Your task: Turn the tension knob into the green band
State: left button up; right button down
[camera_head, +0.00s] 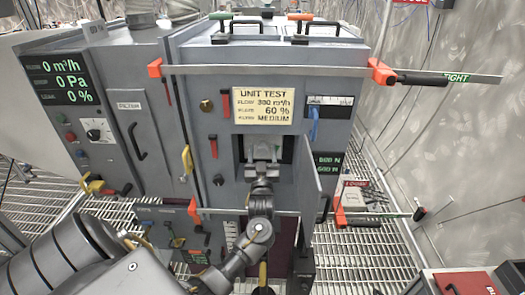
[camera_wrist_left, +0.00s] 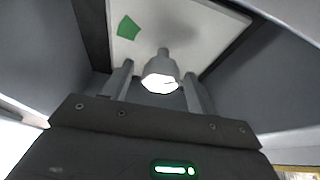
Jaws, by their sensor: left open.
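My left gripper (camera_head: 262,152) reaches into a square recess in the front of the grey test unit and hides most of what is inside. In the left wrist view, the tension knob (camera_wrist_left: 160,75) is a pale grey knob with a bright faceted end. It stands on a white plate (camera_wrist_left: 190,30) with a green patch (camera_wrist_left: 128,27), the green band, up and left of it. The two open fingers stand on either side of the knob, with narrow gaps visible. I cannot tell the knob's pointing direction. My right gripper is not in view.
A small door (camera_head: 309,178) stands open on the recess's right side. A force display (camera_head: 328,163) is beside it, its digits hard to read. A long bar (camera_head: 270,70) with orange-red ends crosses above, over a yellow UNIT TEST sign (camera_head: 263,106). Another bar crosses below.

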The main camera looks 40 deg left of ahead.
pick_arm(q)
jog(key=c, duration=1)
